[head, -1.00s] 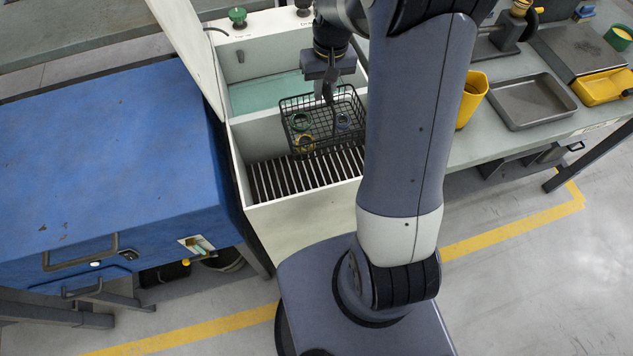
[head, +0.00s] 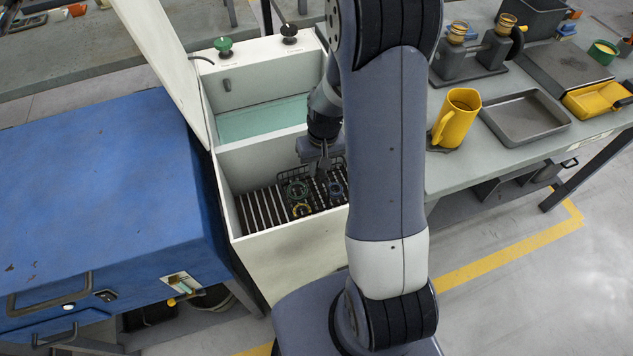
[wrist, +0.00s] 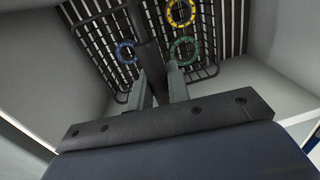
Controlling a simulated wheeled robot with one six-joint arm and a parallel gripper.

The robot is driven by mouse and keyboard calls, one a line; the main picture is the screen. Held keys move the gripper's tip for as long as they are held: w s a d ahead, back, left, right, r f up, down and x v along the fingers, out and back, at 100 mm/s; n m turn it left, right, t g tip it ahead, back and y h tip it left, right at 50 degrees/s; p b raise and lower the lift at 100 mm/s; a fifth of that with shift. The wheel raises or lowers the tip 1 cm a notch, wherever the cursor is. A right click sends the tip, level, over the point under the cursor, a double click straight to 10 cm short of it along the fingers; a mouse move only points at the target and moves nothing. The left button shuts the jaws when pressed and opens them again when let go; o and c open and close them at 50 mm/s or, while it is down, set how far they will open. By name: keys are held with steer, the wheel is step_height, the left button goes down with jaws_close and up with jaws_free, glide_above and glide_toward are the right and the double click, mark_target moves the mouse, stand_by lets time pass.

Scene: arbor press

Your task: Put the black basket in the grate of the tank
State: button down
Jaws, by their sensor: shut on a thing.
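The black wire basket (head: 310,201) is low in the front compartment of the white tank (head: 262,165), over the slatted grate (head: 262,211). It holds a green ring (head: 297,189), a yellow ring (head: 301,210) and a blue ring (head: 335,189). My gripper (head: 322,172) is shut on the basket's handle. The wrist view shows the basket (wrist: 150,38) with the slats behind it and my gripper (wrist: 159,85) on the upright handle bar. I cannot tell whether the basket touches the grate. My arm hides its right side in the head view.
A divider wall separates the front compartment from the teal liquid (head: 262,119). The tank's lid (head: 165,60) stands open at the left. A blue cabinet (head: 100,200) is left of the tank. A yellow jug (head: 457,118) and a grey tray (head: 525,117) are on the right bench.

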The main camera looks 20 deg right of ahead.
steer(key=shift+f, duration=2.6)
steer(key=c, duration=1.3)
jaws_free()
steer(key=shift+f, duration=0.1)
steer(key=shift+c, duration=0.2)
steer(key=r, duration=0.8)
steer(key=d+r, duration=0.1)
steer(key=r, duration=0.3)
steer(key=shift+r+b, duration=0.1)
steer(key=shift+b, duration=0.2)
